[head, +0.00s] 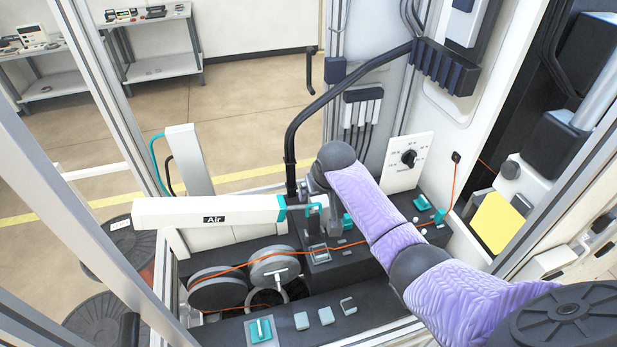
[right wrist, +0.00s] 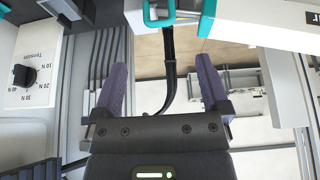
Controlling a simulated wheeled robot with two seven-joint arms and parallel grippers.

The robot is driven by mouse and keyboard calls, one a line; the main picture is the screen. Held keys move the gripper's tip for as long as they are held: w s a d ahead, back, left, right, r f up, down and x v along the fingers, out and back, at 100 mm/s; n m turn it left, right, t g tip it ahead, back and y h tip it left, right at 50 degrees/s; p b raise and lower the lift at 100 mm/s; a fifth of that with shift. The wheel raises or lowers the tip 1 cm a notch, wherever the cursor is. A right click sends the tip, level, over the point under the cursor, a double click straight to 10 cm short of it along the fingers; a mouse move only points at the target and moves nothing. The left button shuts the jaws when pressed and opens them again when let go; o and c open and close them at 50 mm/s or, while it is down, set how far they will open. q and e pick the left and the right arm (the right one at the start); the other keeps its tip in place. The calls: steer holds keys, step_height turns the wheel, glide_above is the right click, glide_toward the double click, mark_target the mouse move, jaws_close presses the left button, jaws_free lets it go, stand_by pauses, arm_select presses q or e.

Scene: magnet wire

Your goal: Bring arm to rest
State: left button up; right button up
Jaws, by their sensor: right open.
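My right arm (head: 375,205), in a purple sleeve, reaches from the lower right to the middle of the head view. Its wrist is over the dark machine bed, just right of the white "Air" arm (head: 170,210). In the right wrist view my right gripper (right wrist: 162,62) is open, its two purple fingers wide apart with nothing held. The white Air arm with a teal end also shows there, at the top right (right wrist: 265,25). In the head view the fingers are mostly hidden by the wrist. My left gripper is not in view.
An orange wire (head: 340,247) runs from the grey spools (head: 218,290) across the bed to the right wall. A tension dial (head: 409,158) and a thick black pipe (head: 292,140) stand close to my wrist. Metal frame posts (head: 95,80) edge the cell.

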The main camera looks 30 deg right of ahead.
steer(key=s+a+f+n, duration=0.3)
steer(key=s+a+f, duration=0.2)
steer(key=s+a, duration=0.45)
steer(key=s+a+r+n+g+y, duration=0.1)
steer(key=s+a+r, duration=0.1)
steer(key=s, duration=0.7)
steer(key=s+a+r+n, duration=0.1)
steer(key=s+a+r, duration=0.1)
steer(key=s, duration=0.7)
step_height(320, 180, down, 37)
steer(key=s+g+b, duration=0.2)
steer(key=b, duration=1.7)
steer(key=s+d+f+b, duration=0.1)
steer(key=s+f+b, duration=0.3)
steer(key=f, duration=0.5)
steer(key=s+d+f+g+b, duration=0.1)
steer(key=s+f+b, duration=0.4)
steer(key=f, duration=0.4)
steer(key=s+d+f+b, duration=0.1)
steer(key=s+f+b, duration=0.3)
steer(key=f, duration=0.5)
steer(key=b, duration=0.2)
steer(key=shift+s+d+f+b, duration=0.15)
steer(key=shift+s+d+b, duration=0.05)
steer(key=shift+s+b, duration=0.15)
